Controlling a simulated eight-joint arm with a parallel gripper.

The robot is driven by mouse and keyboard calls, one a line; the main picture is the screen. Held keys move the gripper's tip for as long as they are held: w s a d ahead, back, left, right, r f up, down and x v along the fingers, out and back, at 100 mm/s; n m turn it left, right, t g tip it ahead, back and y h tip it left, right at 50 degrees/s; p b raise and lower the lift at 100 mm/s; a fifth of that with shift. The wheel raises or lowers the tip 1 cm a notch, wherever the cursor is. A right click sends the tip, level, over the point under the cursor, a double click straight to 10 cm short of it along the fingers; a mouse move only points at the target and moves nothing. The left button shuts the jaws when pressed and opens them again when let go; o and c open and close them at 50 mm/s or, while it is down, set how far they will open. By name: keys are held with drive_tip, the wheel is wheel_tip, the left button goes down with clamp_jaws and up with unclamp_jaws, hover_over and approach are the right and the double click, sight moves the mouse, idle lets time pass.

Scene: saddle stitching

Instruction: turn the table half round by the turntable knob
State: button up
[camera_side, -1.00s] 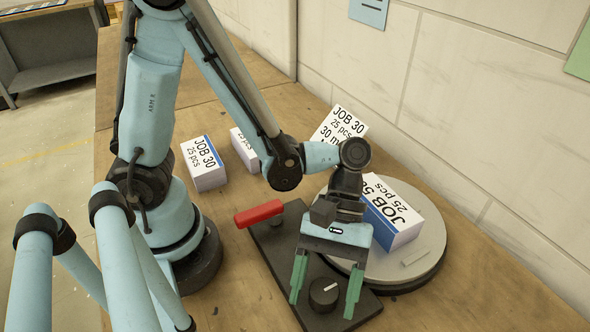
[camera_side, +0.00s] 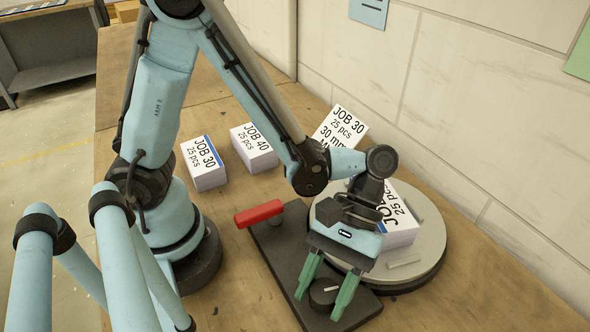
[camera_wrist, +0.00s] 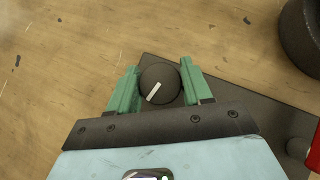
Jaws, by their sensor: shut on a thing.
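The turntable knob (camera_side: 323,294) is a round black dial with a white pointer line, on a dark base plate. My gripper (camera_side: 325,292) points down at it with green fingers on either side, shut on the knob. In the wrist view the knob (camera_wrist: 159,84) sits between the two fingers (camera_wrist: 158,88), its white line slanting from lower left to upper right. The round grey turntable (camera_side: 428,240) stands behind the gripper. A white box stack labelled JOB 50 (camera_side: 402,226) with a blue side rests on it, partly hidden by my wrist.
A red handle (camera_side: 258,213) lies at the base plate's (camera_side: 275,248) left side. Boxes marked JOB 30 (camera_side: 204,163) and JOB 40 (camera_side: 254,148) stand at the back. A pale wall (camera_side: 480,110) borders the right. The front bench is clear.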

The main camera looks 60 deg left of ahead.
sight(324, 291)
drive_tip(key=o, duration=1)
drive_tip(key=shift+r, duration=0.4)
wheel_tip(324, 291, up, 3)
drive_tip(key=shift+r, duration=0.1)
drive_tip(key=s+r, duration=0.2)
drive_tip(key=s, duration=0.1)
drive_tip(key=s+d+r, duration=0.1)
drive_tip(key=s+r, duration=0.1)
drive_tip(key=s, duration=0.2)
drive_tip(key=s+d+r, duration=0.1)
drive_tip(key=s+r, duration=0.2)
drive_tip(key=s, duration=0.1)
drive_tip(key=shift+s, duration=0.25)
